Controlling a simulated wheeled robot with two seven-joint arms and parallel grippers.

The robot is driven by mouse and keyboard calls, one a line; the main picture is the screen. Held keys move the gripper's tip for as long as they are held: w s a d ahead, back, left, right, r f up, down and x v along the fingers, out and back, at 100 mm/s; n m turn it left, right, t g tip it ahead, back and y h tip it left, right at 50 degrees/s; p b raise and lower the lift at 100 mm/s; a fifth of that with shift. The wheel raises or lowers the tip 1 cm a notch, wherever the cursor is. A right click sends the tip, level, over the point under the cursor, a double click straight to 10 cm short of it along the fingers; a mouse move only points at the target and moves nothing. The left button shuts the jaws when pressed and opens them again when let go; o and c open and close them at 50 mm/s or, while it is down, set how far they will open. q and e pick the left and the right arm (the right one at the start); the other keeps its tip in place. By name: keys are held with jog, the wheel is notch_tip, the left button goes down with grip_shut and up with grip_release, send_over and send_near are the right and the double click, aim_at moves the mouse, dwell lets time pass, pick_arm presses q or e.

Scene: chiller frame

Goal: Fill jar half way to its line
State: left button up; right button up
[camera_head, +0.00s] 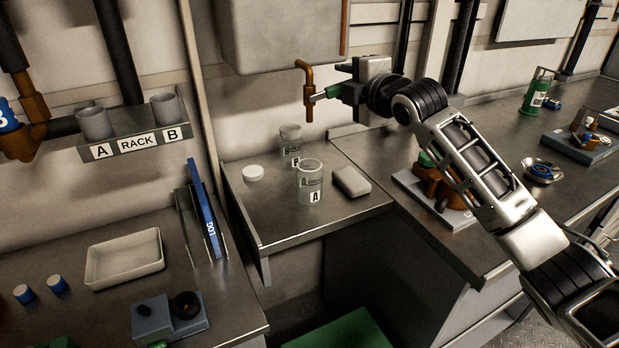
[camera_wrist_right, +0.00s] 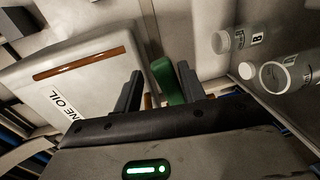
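Clear jar A (camera_head: 311,186) stands upright on the metal shelf with its mouth open; it looks empty. Clear jar B (camera_head: 290,147) stands behind it. Both show in the wrist view, jar A (camera_wrist_right: 276,76) and jar B (camera_wrist_right: 222,42). A copper tap (camera_head: 308,90) hangs above them from the wall tank (camera_head: 280,38). Its green handle (camera_head: 328,92) also shows in the wrist view (camera_wrist_right: 166,80). My right gripper (camera_head: 348,92) is at the handle, its fingers (camera_wrist_right: 160,88) on either side with a gap at the left finger. My left gripper is out of view.
A white lid (camera_head: 253,173) and a pale block (camera_head: 351,182) lie beside the jars. A rack (camera_head: 135,143) with two grey cups is on the left wall. A white tray (camera_head: 124,260) lies on the left bench. The shelf's front is clear.

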jog(key=shift+r, duration=0.4)
jog(key=shift+r+p, duration=0.35)
jog(key=shift+r, duration=1)
notch_tip(320, 180, down, 6)
jog(key=shift+f+b, duration=0.1)
jog(key=shift+b, duration=1.15)
